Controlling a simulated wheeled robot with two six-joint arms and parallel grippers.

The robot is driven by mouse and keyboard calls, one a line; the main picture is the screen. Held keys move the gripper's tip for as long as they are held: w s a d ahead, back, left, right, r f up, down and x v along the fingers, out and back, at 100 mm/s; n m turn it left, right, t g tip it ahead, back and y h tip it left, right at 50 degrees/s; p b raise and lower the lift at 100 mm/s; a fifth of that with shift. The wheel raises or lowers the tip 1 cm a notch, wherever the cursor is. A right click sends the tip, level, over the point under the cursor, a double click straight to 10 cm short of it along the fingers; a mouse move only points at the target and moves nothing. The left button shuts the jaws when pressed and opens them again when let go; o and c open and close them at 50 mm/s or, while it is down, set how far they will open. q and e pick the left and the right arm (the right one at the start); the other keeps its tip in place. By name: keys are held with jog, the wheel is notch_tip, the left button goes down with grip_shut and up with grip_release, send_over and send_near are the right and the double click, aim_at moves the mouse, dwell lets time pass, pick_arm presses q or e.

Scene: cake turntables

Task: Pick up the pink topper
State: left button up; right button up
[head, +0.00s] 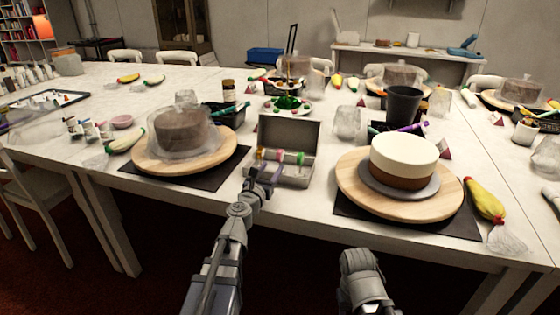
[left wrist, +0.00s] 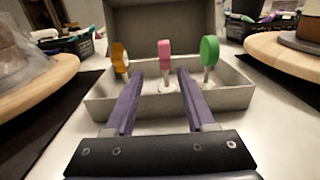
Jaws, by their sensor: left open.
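The pink topper (left wrist: 165,52) stands upright on a thin stem in an open grey box (left wrist: 237,95). An orange topper (left wrist: 120,56) is to its left and a green topper (left wrist: 209,50) to its right. In the head view the pink topper (head: 280,156) is small, in the box (head: 291,181) between the turntables. My left gripper (left wrist: 160,73) is open and empty. Its two purple fingers reach over the box's near wall, one on each side of the pink topper's line, with the topper beyond the tips. In the head view the left gripper (head: 263,178) is at the box's near left corner.
The box's raised lid (head: 290,133) stands behind the toppers. A turntable (head: 153,158) with a covered brown cake is on the left. Another turntable (head: 350,187) with a white and brown cake (head: 404,160) is on the right. Part of my right arm shows at the bottom.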

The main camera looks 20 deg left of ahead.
aim_at(278, 161)
pick_arm(q)
jog(key=shift+w+d, duration=0.2)
jog(key=shift+w, duration=0.75)
jog(key=shift+w+d, duration=0.15)
jog(key=shift+w, duration=0.85)
jog(key=shift+w+d, duration=0.2)
jog(key=shift+w, duration=0.75)
jog(key=shift+s+r, duration=0.1)
grip_shut()
